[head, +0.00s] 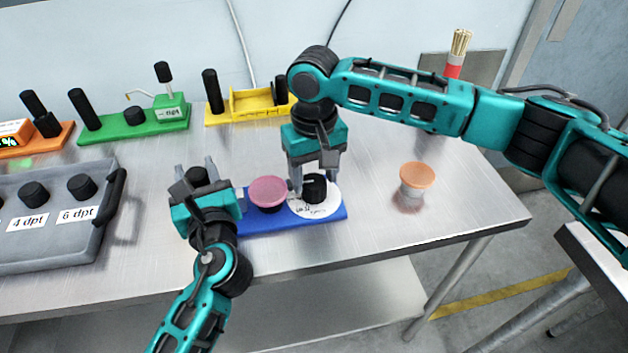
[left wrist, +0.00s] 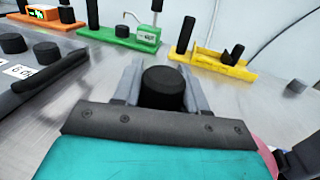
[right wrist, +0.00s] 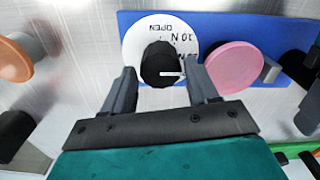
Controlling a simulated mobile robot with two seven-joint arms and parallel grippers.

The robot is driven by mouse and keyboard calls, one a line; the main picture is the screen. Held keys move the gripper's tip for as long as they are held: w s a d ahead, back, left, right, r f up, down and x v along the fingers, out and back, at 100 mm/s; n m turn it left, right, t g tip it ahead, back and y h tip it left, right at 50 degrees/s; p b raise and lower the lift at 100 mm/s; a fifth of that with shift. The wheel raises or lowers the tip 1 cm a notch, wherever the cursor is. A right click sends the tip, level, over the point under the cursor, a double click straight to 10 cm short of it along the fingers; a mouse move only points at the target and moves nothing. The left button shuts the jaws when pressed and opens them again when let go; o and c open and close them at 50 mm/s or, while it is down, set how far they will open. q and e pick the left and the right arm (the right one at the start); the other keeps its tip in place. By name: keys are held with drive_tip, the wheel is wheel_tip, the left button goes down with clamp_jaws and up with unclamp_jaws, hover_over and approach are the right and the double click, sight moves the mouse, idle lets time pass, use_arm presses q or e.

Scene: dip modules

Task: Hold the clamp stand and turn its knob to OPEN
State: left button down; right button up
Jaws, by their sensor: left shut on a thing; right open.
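The clamp stand has a blue base (head: 275,222) on the metal table, with a pink disc (head: 267,192) in its middle. Its black knob (head: 315,188) sits on a white dial (right wrist: 133,38) at the right end. In the right wrist view the dial reads OPEN at its far side, and the knob (right wrist: 160,62) bears a white pointer mark aimed toward the pink disc (right wrist: 234,68). My left gripper (head: 195,172) is shut on the stand's black post (left wrist: 163,86) at the left end. My right gripper (head: 314,178) is open, pointing down, its fingers on either side of the knob.
A grey case (head: 55,253) with black knobs lies at left. Orange (head: 58,133), green (head: 135,132) and yellow (head: 262,103) modules line the back. An orange-topped piece (head: 415,177) stands to the right, with bare table around it.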

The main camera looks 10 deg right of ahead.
drive_tip(key=shift+f, duration=1.2)
drive_tip(key=c, duration=0.8)
